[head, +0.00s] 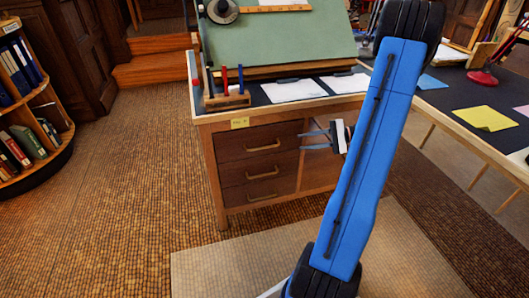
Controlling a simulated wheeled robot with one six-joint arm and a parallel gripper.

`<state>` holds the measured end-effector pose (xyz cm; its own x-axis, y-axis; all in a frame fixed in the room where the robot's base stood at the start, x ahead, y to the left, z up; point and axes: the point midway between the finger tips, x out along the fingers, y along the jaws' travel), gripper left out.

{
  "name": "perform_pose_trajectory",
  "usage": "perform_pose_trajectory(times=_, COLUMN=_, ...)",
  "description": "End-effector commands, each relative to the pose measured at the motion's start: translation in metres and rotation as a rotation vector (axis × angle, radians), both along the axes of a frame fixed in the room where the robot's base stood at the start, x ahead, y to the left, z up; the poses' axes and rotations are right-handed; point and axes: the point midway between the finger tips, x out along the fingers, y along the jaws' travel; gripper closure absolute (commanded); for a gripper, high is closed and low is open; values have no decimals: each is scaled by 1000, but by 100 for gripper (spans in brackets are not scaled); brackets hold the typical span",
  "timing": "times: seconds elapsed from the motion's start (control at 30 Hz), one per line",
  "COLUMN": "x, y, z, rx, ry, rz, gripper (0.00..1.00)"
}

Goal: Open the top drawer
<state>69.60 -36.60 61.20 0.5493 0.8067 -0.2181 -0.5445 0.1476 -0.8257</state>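A wooden desk (311,112) stands ahead of me with a stack of three dark brown drawers at its front. The top drawer (237,147) looks shut and carries a brass-coloured bar handle (264,145). My gripper (303,141) is just right of the top drawer, at about its handle's height. Its two thin fingers point left and are spread apart with nothing between them. The fingertips are apart from the handle. My blue arm hides the right part of the desk.
The middle drawer (237,176) and bottom drawer (240,196) look shut. A green drafting board (280,42) and papers (294,91) are on the desk. A side table (450,93) stands right, a bookshelf (62,125) left. Floor before the drawers is clear.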

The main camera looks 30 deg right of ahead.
Motion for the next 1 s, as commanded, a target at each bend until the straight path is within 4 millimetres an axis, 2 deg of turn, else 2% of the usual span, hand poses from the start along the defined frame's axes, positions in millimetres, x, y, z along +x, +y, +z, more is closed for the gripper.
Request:
perform_pose_trajectory(times=0.13, x=5, y=5, z=-2, rx=4, ry=-3, rz=-3, gripper=72)
perform_pose_trajectory(times=0.27, x=14, y=20, z=-6, rx=5, ry=-2, rz=0, gripper=72)
perform_pose_trajectory(times=1.0, x=83, y=121, z=-33, rx=3, ry=-1, rz=0, gripper=72)
